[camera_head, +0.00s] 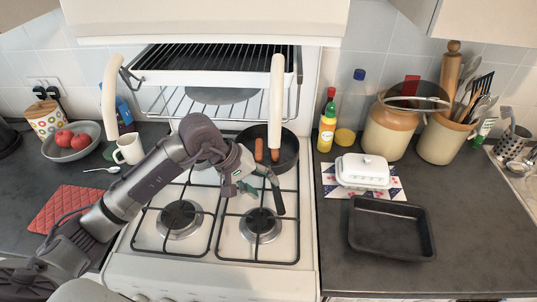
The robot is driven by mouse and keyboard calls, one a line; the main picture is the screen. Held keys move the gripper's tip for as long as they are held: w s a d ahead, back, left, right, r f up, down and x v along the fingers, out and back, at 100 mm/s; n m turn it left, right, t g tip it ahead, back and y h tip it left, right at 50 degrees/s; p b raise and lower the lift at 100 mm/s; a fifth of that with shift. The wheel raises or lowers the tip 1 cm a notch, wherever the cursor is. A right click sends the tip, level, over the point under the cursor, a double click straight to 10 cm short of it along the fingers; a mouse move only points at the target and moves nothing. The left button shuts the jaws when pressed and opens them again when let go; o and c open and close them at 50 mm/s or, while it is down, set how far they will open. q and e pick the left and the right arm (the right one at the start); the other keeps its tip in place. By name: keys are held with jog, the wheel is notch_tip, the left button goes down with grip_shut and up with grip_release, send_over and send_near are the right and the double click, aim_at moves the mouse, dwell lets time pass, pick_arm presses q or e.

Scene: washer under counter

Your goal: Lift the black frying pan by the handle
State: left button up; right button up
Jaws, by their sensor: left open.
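The black frying pan (288,154) sits on the back right burner of the white stove, with brown sausages (259,150) in it. Its dark handle (279,203) points toward the front of the stove. My left gripper (257,184) is open, just in front of the pan and at the left of the handle, with its fingertips close to it. I cannot tell whether they touch the handle. The gripper and wrist hide part of the pan's front left and the near end of the handle's root. My right gripper is not in view.
Two cream uprights (277,100) flank the grill rack (215,62) above the stove; the right one reaches down over the pan. A white mug (130,149) stands left. A white butter dish (362,169) and a black baking tray (391,229) lie right. The front burners are empty.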

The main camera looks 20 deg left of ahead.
aim_at(276, 194)
pick_arm(q)
jog(key=shift+x, duration=1.05)
jog(key=p+x, duration=0.3)
jog(key=x, duration=0.1)
jog(key=shift+w+d+f, duration=0.1)
jog(key=shift+d+f, duration=0.1)
jog(key=shift+d, duration=0.1)
jog(key=shift+w+d+f, duration=0.15)
jog(key=shift+f, duration=0.25)
grip_shut()
jog(key=shift+w+r, duration=0.15)
jog(key=shift+r, duration=0.05)
